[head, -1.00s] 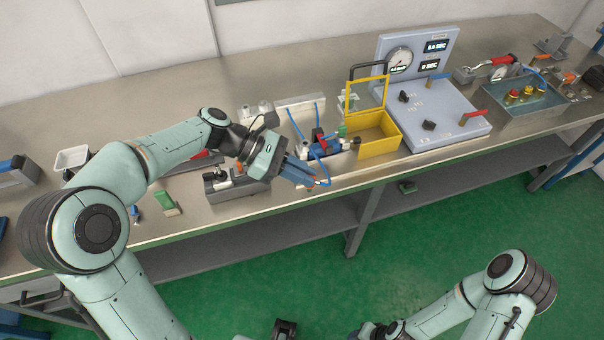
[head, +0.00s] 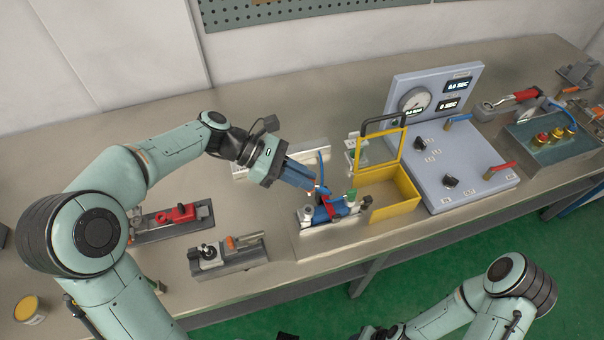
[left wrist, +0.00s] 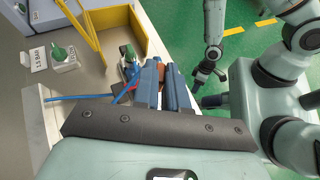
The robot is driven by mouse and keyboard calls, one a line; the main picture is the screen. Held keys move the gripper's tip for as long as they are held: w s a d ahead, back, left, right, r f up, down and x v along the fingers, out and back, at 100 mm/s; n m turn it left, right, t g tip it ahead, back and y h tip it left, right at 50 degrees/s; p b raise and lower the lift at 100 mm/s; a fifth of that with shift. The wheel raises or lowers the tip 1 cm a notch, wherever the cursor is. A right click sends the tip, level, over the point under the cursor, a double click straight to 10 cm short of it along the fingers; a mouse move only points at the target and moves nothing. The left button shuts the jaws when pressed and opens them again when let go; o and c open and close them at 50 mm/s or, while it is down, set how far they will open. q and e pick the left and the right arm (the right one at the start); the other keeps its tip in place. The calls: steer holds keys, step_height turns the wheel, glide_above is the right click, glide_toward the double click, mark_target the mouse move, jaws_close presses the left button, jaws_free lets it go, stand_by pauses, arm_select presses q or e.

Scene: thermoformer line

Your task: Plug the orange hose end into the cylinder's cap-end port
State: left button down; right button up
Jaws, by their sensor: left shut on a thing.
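My left gripper (head: 310,186) is shut on the orange hose end, whose orange (left wrist: 166,76) shows between the fingers in the left wrist view. In the head view it is just above the blue cylinder (head: 338,207), near its left part. A blue hose (head: 321,168) rises beside the fingertips. The cylinder has a red band and pale fittings at its left end (head: 306,212). Whether the hose end touches the cap-end port is hidden by the fingers. My right arm shows at the lower right; its gripper (left wrist: 206,75) is small and dark in the left wrist view, its jaws unclear.
The yellow guard box (head: 392,203) with its raised frame stands right of the cylinder. A blue-grey gauge panel (head: 455,165) is beyond it. A grey block with a lever (head: 228,258) and a red clamp fixture (head: 172,219) lie to the left. The bench behind the gripper is mostly clear.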

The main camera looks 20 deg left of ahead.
arm_select(q)
steer(key=shift+s, duration=0.15)
arm_select(e)
steer(key=shift+s, duration=0.15)
arm_select(q)
steer(key=b, duration=0.2)
glide_above(302, 208)
steer(key=shift+f, duration=2.8)
arm_select(e)
steer(key=shift+s+f, duration=0.4)
steer(key=shift+f, duration=0.2)
steer(key=shift+s+f, duration=0.35)
steer(key=shift+f, duration=0.25)
arm_select(q)
steer(key=shift+p, duration=0.7)
arm_select(e)
steer(key=shift+w+r, duration=0.5)
steer(key=shift+r, duration=0.3)
arm_select(q)
steer(key=shift+f+b, duration=0.6)
steer(key=shift+f, duration=1.1)
arm_select(e)
steer(key=shift+s+f, duration=0.5)
steer(key=shift+f, duration=0.25)
arm_select(q)
steer(key=c, duration=1.1)
jaws_free()
